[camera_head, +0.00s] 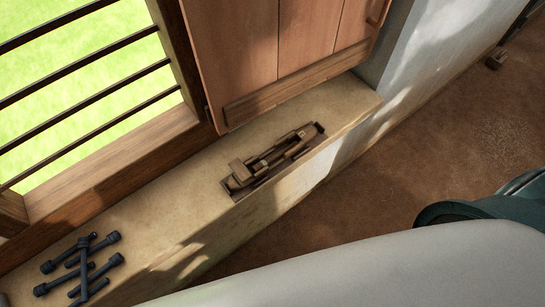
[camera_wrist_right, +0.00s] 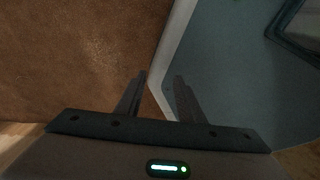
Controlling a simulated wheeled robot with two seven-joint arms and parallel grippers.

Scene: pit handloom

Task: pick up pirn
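Several dark blue-black pirns (camera_head: 84,264) lie crossed over each other on the plaster window ledge, at the lower left of the head view. They are stick-shaped with thicker ends. My right gripper (camera_wrist_right: 160,77) shows in the right wrist view with its two fingers apart and nothing between them. A brown floor and a pale blue-grey surface show beyond the fingers. No pirn is in the right wrist view. Neither gripper shows in the head view, and my left gripper is out of sight.
The ledge (camera_head: 185,205) is bare between the pirns and a group of brown wooden pieces (camera_head: 270,160) farther right. Behind it are a barred window (camera_head: 85,75) and a wooden shutter (camera_head: 280,45). Brown earthen floor (camera_head: 440,150) lies right of the ledge wall.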

